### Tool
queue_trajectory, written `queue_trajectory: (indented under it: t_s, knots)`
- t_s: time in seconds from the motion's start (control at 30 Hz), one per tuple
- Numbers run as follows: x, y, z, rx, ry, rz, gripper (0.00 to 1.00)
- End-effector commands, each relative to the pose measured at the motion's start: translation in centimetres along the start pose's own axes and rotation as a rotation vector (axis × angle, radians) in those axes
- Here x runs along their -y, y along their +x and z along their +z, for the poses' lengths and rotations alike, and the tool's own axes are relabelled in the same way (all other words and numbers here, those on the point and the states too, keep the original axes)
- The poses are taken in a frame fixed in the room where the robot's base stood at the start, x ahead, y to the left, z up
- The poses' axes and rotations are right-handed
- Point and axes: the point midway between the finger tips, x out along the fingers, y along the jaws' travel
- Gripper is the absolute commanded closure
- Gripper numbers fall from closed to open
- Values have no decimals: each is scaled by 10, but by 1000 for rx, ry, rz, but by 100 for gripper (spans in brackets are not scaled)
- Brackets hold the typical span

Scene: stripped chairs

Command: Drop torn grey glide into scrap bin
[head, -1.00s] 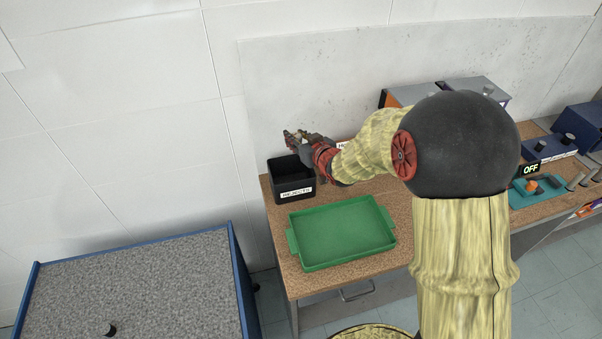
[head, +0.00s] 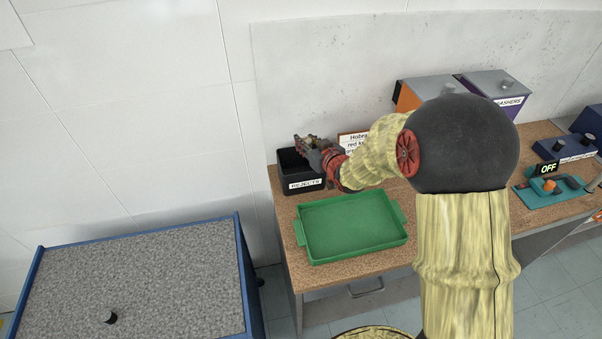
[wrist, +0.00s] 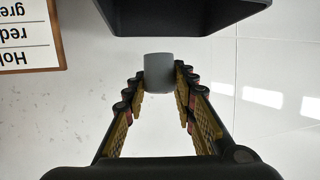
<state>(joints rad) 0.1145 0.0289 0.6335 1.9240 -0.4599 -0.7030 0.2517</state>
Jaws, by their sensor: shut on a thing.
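The grey glide (wrist: 158,72) is a small smooth grey cylinder between my fingertips in the wrist view. My gripper (wrist: 160,85) is shut on it; it also shows in the head view (head: 308,143), above the bin's back part. The black open bin (head: 302,187) stands at the back left corner of the wooden bench, with a white label that seems to read REJECTS. Its dark wall also shows at the top of the wrist view (wrist: 185,15). In the head view I cannot make out the glide. Any tear in it does not show.
A green tray (head: 350,228) lies in front of the bin, empty. A small sign (head: 352,143) stands behind my wrist. An orange and purple bin pair, a blue box and a teal panel reading OFF (head: 550,188) are to the right. A grey-topped cart (head: 140,275) holds a small black piece (head: 110,317).

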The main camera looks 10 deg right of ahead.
Motion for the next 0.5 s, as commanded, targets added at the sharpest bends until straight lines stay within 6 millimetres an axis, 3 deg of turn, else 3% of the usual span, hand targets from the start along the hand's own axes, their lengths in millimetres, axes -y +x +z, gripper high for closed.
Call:
queue_trajectory:
  t_s: [0.4, 0.5]
  knots:
    - [0, 0, 0, 0, 0, 0, 52]
    - [0, 0, 0, 0, 0, 0, 52]
